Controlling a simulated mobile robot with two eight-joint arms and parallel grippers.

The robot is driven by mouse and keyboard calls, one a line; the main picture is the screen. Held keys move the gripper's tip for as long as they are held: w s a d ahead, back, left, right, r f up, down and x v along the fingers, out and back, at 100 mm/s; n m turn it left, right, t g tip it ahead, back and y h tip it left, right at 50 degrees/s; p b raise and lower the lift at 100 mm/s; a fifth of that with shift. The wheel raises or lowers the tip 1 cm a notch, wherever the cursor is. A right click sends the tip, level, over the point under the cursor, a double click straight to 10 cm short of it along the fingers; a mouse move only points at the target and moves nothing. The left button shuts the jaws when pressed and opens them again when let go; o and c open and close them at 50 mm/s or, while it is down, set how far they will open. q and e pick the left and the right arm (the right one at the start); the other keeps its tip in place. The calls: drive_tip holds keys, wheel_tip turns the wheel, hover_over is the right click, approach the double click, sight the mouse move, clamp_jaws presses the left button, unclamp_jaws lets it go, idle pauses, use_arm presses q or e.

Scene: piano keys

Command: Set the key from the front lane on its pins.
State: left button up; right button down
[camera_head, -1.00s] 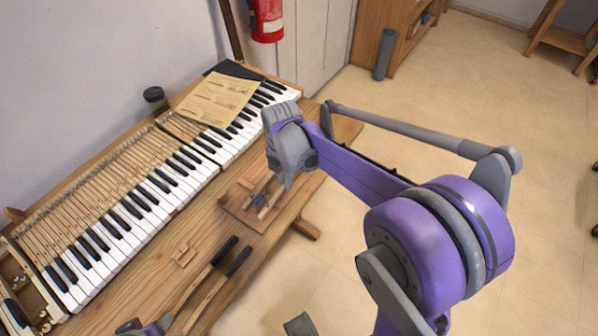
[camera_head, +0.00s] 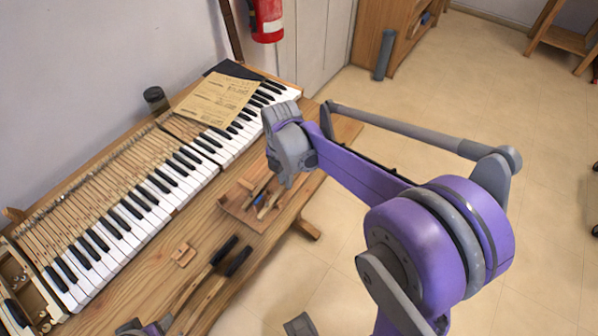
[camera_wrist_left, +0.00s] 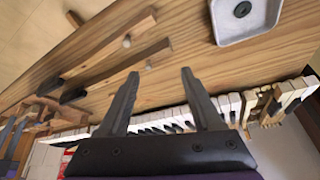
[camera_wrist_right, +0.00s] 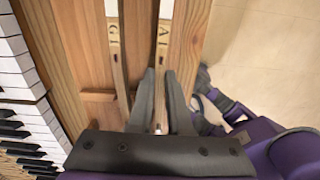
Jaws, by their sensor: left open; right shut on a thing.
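My right gripper (camera_head: 289,178) is over the wooden tray (camera_head: 231,205) at the right end of the bench. In the right wrist view its fingers (camera_wrist_right: 161,78) are shut on the body of a key marked "A" (camera_wrist_right: 164,30), the one nearer the floor side. A second key, marked "G" (camera_wrist_right: 113,38), lies beside it on the keyboard side. The piano keyboard (camera_head: 150,205) runs along the back of the bench; the pins are too small to make out. My left gripper (camera_wrist_left: 158,75) is open and empty over the front of the bench.
Two black-tipped keys (camera_wrist_left: 112,85) lie on the bench near my left gripper. A small wooden block (camera_head: 183,255) sits between them and the keyboard. A pale dish (camera_wrist_left: 222,38) holds a dark round piece. Paper sheets (camera_head: 218,100) cover part of the keyboard's far end.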

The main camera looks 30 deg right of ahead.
use_arm(q)
drive_tip(key=shift+r, duration=0.1)
use_arm(e)
drive_tip(key=shift+r, duration=0.1)
idle(0.4)
use_arm(q)
wheel_tip(320, 180, up, 6)
drive_tip(key=w+p, duration=0.1)
drive_tip(key=p, duration=0.4)
drive_tip(key=shift+w+p, duration=0.2)
drive_tip(key=shift+p, duration=0.15)
use_arm(e)
wheel_tip(320, 180, up, 8)
drive_tip(key=shift+r, duration=0.15)
use_arm(q)
drive_tip(key=shift+s, duration=0.1)
use_arm(e)
drive_tip(key=shift+s, duration=0.1)
